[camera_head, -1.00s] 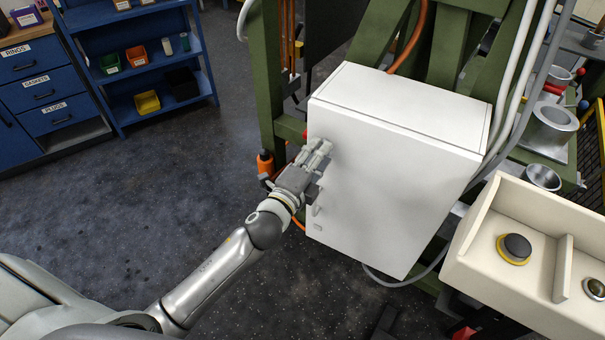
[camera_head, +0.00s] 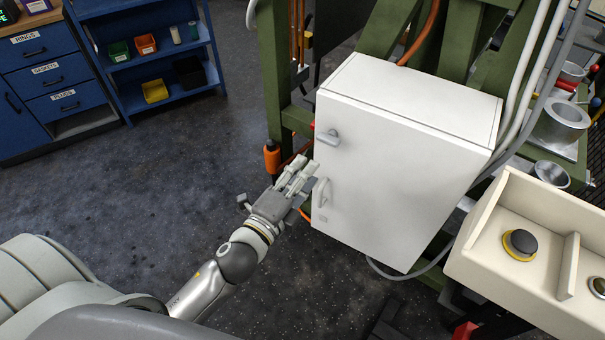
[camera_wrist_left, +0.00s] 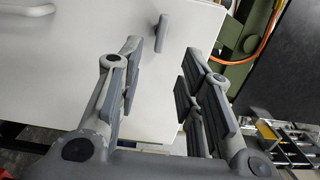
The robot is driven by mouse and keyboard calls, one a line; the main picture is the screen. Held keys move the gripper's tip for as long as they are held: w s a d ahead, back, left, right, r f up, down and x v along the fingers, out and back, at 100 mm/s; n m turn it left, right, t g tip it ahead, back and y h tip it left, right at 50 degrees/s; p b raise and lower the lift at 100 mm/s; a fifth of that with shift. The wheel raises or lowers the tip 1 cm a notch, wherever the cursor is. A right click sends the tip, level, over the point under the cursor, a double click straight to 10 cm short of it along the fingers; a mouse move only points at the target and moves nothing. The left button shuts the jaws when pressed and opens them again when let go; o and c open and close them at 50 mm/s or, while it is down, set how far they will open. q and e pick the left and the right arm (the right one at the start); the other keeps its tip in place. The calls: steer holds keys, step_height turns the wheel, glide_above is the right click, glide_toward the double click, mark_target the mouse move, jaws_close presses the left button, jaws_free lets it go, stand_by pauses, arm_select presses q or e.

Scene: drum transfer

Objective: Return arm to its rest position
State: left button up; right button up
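My left gripper (camera_head: 303,178) is in front of the white cabinet's (camera_head: 395,185) left-hand door edge, near the pale pull handle (camera_head: 321,192) and below the grey latch (camera_head: 328,137). In the left wrist view my left gripper (camera_wrist_left: 168,72) has its fingers spread, with only the white cabinet (camera_wrist_left: 215,18) behind the gap. The grey latch (camera_wrist_left: 249,32) stands apart from the fingers there. The gripper holds nothing that I can see. The cabinet door looks closed. My right gripper is not in view.
A green frame (camera_head: 277,70) with orange cables stands behind and left of the cabinet. A cream control box (camera_head: 500,270) with buttons is at the right. A blue shelf (camera_head: 125,60) with bins stands at the back left. Open dark floor (camera_head: 150,190) lies left of my arm.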

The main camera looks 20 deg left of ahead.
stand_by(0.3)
arm_select(q)
steer(key=s+a+f+n+g+y, duration=0.1)
steer(key=s+f+n+g, duration=0.2)
steer(key=f, duration=0.9)
steer(key=s+a+f+n+g, duration=0.2)
steer(key=f, duration=0.9)
steer(key=s+a+f+n+g+y, duration=0.1)
steer(key=s+f+n+g, duration=0.2)
steer(key=f, duration=0.9)
steer(key=s+f+n+g, duration=0.3)
steer(key=s+f, duration=0.4)
steer(key=s, duration=0.3)
steer(key=s+f+n+g, duration=0.3)
steer(key=s+f, duration=0.4)
steer(key=s, duration=0.4)
steer(key=s+a+f+n+g, duration=0.1)
steer(key=s+f+n+g, duration=0.1)
steer(key=s+f, duration=0.5)
steer(key=s+n, duration=0.1)
steer(key=s, duration=0.2)
steer(key=shift+s+g+y, duration=0.3)
steer(key=shift+g, duration=0.1)
